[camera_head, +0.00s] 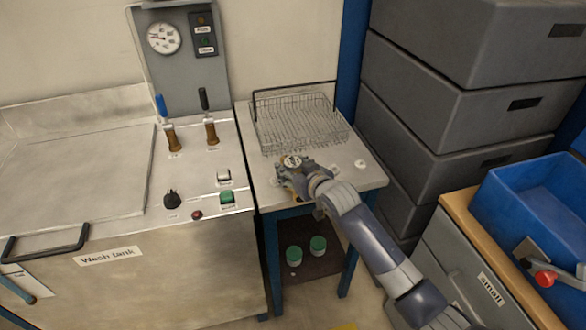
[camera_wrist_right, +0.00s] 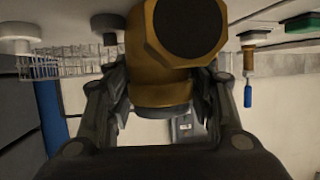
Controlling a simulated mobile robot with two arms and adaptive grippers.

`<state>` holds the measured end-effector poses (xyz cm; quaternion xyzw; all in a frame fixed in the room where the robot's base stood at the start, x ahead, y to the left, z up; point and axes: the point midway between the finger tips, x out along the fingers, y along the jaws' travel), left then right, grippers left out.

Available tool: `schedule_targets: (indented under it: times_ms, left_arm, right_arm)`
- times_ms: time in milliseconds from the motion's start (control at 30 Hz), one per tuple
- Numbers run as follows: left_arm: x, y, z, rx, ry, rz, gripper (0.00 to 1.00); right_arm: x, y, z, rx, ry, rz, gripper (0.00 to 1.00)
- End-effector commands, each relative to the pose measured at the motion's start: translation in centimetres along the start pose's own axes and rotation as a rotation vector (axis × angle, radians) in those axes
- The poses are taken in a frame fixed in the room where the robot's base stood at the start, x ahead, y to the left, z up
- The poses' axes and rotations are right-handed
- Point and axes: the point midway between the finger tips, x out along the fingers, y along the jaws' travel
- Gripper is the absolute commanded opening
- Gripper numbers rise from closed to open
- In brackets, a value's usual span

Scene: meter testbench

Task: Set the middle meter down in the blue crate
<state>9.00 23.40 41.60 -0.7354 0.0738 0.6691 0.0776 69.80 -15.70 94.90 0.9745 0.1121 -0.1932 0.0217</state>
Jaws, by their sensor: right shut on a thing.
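The brass-coloured meter (camera_wrist_right: 165,92) is between the fingers of my right gripper (camera_wrist_right: 160,100), which is shut on it. In the head view the meter's pale round face (camera_head: 292,161) shows at my right gripper (camera_head: 293,174), over the small steel table (camera_head: 268,194) in front of the wire basket. I cannot tell whether the meter touches the table. The blue crate (camera_head: 545,205) stands at the far right, well apart from the gripper; only part of it is in view.
The wire basket (camera_head: 298,122) stands at the table's back. A small white disc (camera_head: 360,163) sits on the table's right side. Stacked grey crates (camera_head: 460,95) rise between table and blue crate. The wash tank (camera_head: 140,255) is left.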

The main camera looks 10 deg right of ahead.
Motion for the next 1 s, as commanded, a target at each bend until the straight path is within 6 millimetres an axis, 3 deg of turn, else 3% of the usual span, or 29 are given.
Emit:
schedule_targets:
  times_ms: [33, 67, 133, 633, 1000]
  left_arm:
    - [0.1, -0.1, 0.0, 0.0, 0.0, -0.001, 0.4]
    - [0.1, -0.1, 0.0, 0.0, -0.001, -0.001, 0.4]
    - [0.1, -0.1, 0.1, 0.0, -0.001, -0.002, 0.4]
    - [0.0, -0.1, 0.2, 0.0, -0.003, -0.002, 0.4]
    - [0.4, -0.1, 0.3, 0.001, -0.004, -0.001, 0.4]
  right_arm:
    - [0.0, 0.0, -0.1, 0.0, 0.006, 0.0, 0.0]
    - [0.1, 0.0, 0.3, 0.0, -0.001, 0.0, 0.52]
    - [0.1, 0.0, 0.2, 0.0, -0.001, 0.0, 0.68]
    - [-0.6, 0.0, 0.0, 0.0, -0.001, 0.0, 0.69]
    - [-6.3, 0.0, 0.0, -0.001, 0.0, 0.0, 0.69]
